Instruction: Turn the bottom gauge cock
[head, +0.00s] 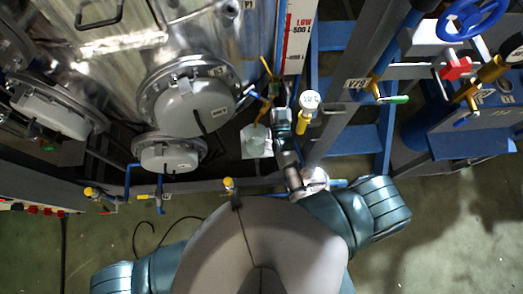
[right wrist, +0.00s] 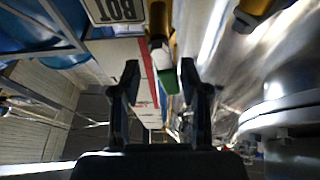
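In the right wrist view, the bottom gauge cock shows as a brass body (right wrist: 157,20) with a green handle (right wrist: 169,80). A sign reading "BOT" (right wrist: 117,10) is beside it. My right gripper (right wrist: 159,75) is open, its two dark fingers apart, with the green handle between or just beyond the fingertips, nearer the right finger. I cannot tell whether they touch it. In the head view, my right gripper (head: 269,92) is small and dark beside the lower end of the gauge board (head: 297,32), and the cock is hard to make out. My left gripper is out of view.
A steel vessel with round flanged covers (head: 193,105) stands on the left. A blue frame (head: 345,148) and a green-handled valve (head: 393,99) are right of my arm. A blue handwheel (head: 470,18) is at top right. Open floor lies at lower right.

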